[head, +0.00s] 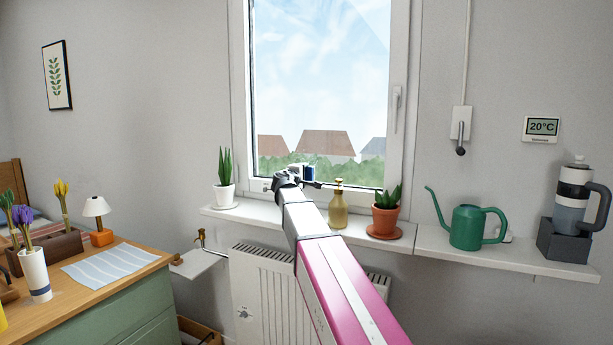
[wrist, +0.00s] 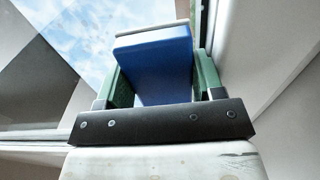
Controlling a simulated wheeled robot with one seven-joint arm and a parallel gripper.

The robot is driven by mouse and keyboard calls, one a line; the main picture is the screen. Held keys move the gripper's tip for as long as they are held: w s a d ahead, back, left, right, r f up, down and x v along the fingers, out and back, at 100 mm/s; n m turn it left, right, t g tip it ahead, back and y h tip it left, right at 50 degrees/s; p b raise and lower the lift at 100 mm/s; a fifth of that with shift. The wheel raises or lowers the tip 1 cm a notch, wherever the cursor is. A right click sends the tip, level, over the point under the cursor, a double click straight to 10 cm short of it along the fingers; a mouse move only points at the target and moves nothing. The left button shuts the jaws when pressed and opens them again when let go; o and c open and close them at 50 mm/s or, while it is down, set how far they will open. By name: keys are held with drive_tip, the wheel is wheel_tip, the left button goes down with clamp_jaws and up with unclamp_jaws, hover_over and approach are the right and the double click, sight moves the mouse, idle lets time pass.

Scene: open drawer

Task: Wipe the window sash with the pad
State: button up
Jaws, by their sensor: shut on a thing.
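The window sash (head: 241,100) is a white frame around a glass pane, in the middle of the head view; it also shows in the wrist view (wrist: 236,30). My gripper (head: 308,173) is in front of the lower part of the pane, above the sill. In the wrist view my gripper (wrist: 158,78) has its green fingers shut on a blue pad (wrist: 153,62). The pad's far end has a pale grey edge and lies close to the glass and sash. I cannot tell whether it touches them. In the head view the arm hides part of the lower sash.
On the sill (head: 262,211) stand a white-potted plant (head: 224,190), a gold dispenser bottle (head: 338,208), a terracotta-potted plant (head: 385,215) and a green watering can (head: 466,228). A radiator (head: 262,285) is below. A wooden dresser (head: 105,290) stands at the left.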

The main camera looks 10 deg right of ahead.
drive_tip(key=shift+w+a, duration=0.7)
drive_tip(key=shift+w, duration=0.1)
drive_tip(key=shift+c, duration=0.3)
drive_tip(key=shift+s+a, duration=0.1)
drive_tip(key=shift+v, duration=2.95)
drive_tip(key=shift+s, duration=0.1)
drive_tip(key=v, duration=0.2)
drive_tip(key=shift+s+a, duration=0.2)
drive_tip(key=shift+s, duration=0.15)
